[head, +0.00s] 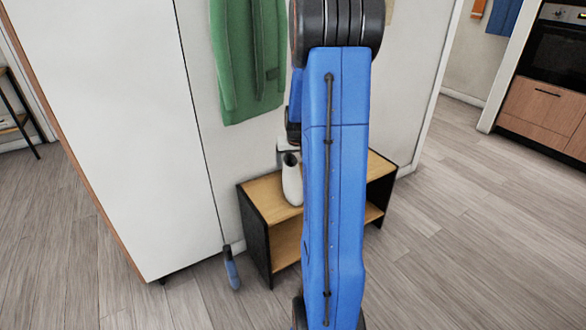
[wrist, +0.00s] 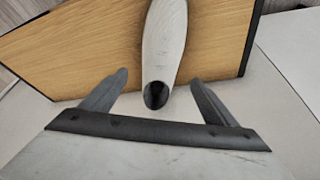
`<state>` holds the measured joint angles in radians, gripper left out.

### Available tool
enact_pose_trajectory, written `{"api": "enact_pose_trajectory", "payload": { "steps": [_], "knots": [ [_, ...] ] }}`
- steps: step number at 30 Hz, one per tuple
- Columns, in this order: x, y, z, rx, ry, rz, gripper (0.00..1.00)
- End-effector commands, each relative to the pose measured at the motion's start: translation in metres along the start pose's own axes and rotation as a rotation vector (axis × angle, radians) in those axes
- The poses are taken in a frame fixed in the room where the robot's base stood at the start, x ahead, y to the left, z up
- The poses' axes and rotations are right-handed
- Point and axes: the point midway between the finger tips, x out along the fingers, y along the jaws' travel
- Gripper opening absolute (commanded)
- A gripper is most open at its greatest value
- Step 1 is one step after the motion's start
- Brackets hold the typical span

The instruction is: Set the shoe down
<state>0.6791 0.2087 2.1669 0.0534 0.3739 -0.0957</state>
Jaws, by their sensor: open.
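I cannot make out a shoe for certain. A small, slim blue item with a dark top (head: 231,268), perhaps a shoe, is low by the white panel's edge. My gripper is open in the wrist view (wrist: 159,78), with nothing gripped. A white, vase-like thing (head: 292,182) stands on the wooden bench (head: 264,197). In the wrist view its narrow end with a dark opening (wrist: 164,40) points at the gap between my fingers. I cannot tell how far away it is. In the head view my blue arm hides most of the gripper and part of the bench.
The bench has a lower wooden shelf (head: 287,243) and dark side panels. A green garment (head: 247,60) hangs on the wall above it. A tall white panel (head: 115,120) stands at the left. Wood floor (head: 460,240) is clear at the right.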

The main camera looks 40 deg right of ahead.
Motion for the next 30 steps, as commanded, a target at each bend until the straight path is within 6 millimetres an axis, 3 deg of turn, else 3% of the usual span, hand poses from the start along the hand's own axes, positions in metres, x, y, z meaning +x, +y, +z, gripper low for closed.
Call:
{"api": "enact_pose_trajectory", "payload": {
  "steps": [7,13,21,30],
  "knots": [
    [-0.02,-0.009,0.003,-0.012,0.003,-0.005,0.81],
    [-0.072,-0.055,0.025,-0.08,0.009,-0.035,0.81],
    [-0.155,-0.118,0.084,-0.198,0.012,-0.086,0.81],
    [-0.231,-0.16,0.166,-0.325,0.016,-0.141,0.81]
  ]
}}
